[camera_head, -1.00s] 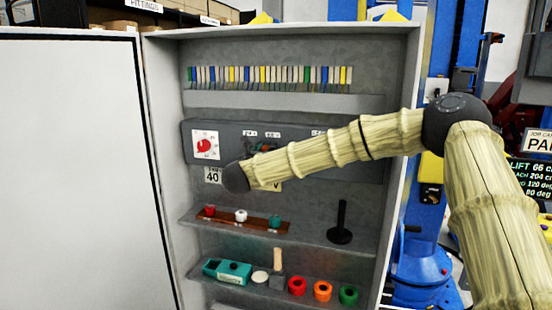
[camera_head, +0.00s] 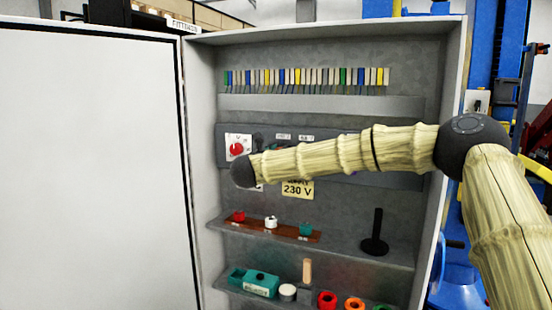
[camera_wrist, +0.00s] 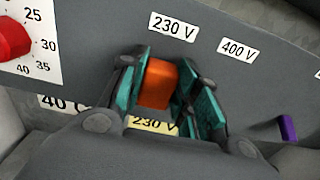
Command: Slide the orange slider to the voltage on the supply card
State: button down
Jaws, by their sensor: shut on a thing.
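The orange slider (camera_wrist: 158,85) stands out from the grey panel in the wrist view, below the printed 230 V label (camera_wrist: 172,27). The 400 V label (camera_wrist: 238,50) is to its right. My gripper (camera_wrist: 160,88) is shut on the slider, with teal pads on both sides of it. The yellow supply card (camera_head: 297,189) reads 230 V and hangs below the panel. Part of it also shows behind the gripper in the wrist view (camera_wrist: 153,125). In the head view my arm hides the slider. Its slot cannot be made out.
A red dial (camera_head: 237,149) sits left of the slider. A purple part (camera_wrist: 288,130) is to the right on the panel. Below are a shelf with small knobs (camera_head: 271,222) and a black post (camera_head: 376,233). The open cabinet door (camera_head: 90,170) stands at left.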

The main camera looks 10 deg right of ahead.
jog(key=shift+a+r, duration=0.1)
jog(key=shift+r, duration=0.1)
jog(key=c, duration=1.4)
grip_release()
jog(key=o, duration=0.3)
jog(key=shift+o, duration=0.3)
jog(key=shift+w+a+f, duration=0.1)
jog(key=shift+a+f, duration=0.05)
jog(key=shift+a, duration=0.05)
jog(key=shift+d, duration=0.1)
jog(key=v, duration=1.2)
